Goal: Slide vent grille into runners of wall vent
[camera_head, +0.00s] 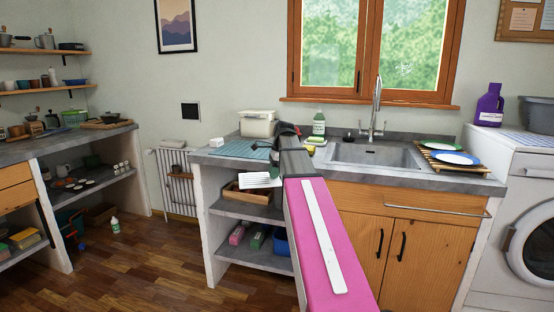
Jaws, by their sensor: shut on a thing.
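The vent grille (261,180) is a small white slatted plate. It shows just left of my pink arm, in front of the counter's open shelves. My gripper (279,168) is shut on the grille at its right side; the fingers are mostly hidden behind my arm. The wall vent (190,111) is a dark square with a pale frame on the back wall, left of the counter and above the radiator. The grille is well apart from it, lower and to the right. The runners are too small to make out.
A lidded cream box (258,123) and a teal mat (240,149) are on the counter's left end. A white radiator (178,180) stands below the vent. The wooden floor (150,262) is clear between the left shelves and the counter.

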